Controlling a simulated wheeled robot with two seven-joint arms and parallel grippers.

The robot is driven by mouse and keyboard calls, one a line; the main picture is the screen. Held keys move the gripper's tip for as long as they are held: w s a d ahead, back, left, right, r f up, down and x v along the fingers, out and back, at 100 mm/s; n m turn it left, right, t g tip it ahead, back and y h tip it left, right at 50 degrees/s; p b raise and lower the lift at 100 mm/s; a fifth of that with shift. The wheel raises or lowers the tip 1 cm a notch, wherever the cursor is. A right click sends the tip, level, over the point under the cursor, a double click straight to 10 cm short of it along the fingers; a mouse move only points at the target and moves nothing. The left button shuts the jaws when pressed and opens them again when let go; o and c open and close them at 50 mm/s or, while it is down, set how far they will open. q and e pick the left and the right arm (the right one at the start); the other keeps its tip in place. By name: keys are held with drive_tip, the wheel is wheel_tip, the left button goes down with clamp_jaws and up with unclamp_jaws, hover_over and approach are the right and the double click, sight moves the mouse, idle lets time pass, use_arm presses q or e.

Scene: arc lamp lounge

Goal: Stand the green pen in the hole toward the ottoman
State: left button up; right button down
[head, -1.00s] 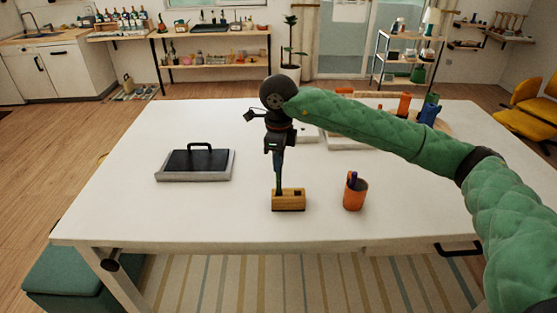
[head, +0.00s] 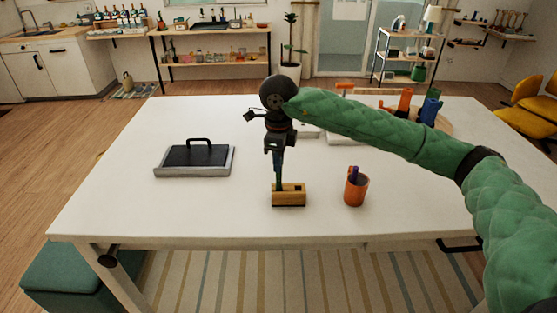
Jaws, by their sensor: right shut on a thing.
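My right gripper (head: 278,153) points down over the table and is shut on the green pen (head: 279,178), a thin dark, upright shaft. The pen's lower end meets the left part of a small wooden block (head: 290,200), on the side toward the ottoman. I cannot tell how deep the tip sits in that hole. A dark hole shows in the block's right part, empty. The teal ottoman (head: 68,280) stands on the floor at lower left, partly under the table. My left gripper is out of view.
An orange cup (head: 356,190) with a purple pen stands right of the block on the white table (head: 130,210). A grey tray with a black handled lid (head: 195,160) lies to the left. Orange and blue items stand at the back right, partly behind my arm.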

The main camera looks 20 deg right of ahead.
drive_tip(key=shift+f+b, duration=1.3)
drive_tip(key=shift+f, duration=0.35)
drive_tip(key=c, duration=1.3)
unclamp_jaws()
drive_tip(key=shift+r, duration=0.1)
wheel_tip(320, 180, up, 6)
drive_tip(key=shift+r+b, duration=0.1)
drive_tip(key=shift+b, duration=0.9)
drive_tip(key=shift+r, duration=0.75)
